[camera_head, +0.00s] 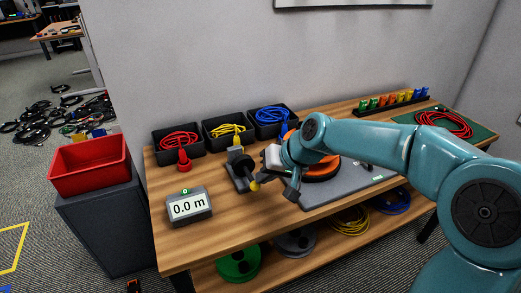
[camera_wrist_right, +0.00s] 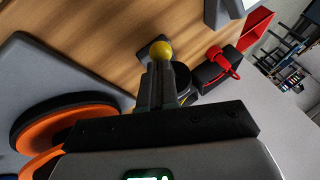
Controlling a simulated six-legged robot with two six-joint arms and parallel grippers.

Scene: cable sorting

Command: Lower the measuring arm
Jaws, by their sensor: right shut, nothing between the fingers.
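The measuring device (camera_head: 238,170) stands on the table with a grey base, a dark wheel and a yellow upper part. Its arm's yellow knob (camera_head: 255,186) is at the front right of the wheel; the knob also shows in the wrist view (camera_wrist_right: 161,50). My right gripper (camera_head: 266,176) is just to the right of the knob. In the wrist view its shut, empty fingers (camera_wrist_right: 160,85) point at the knob and partly cover the device behind. I cannot tell whether they touch the knob. The display (camera_head: 190,206) reads 0.0 m. My left gripper is out of view.
Black bins with red (camera_head: 179,140), yellow (camera_head: 226,130) and blue (camera_head: 271,115) cables stand behind the device. An orange reel (camera_head: 322,172) sits on a grey plate (camera_head: 345,193) under my right arm. A red cable (camera_head: 445,124) lies far right. A red bin (camera_head: 89,165) stands left.

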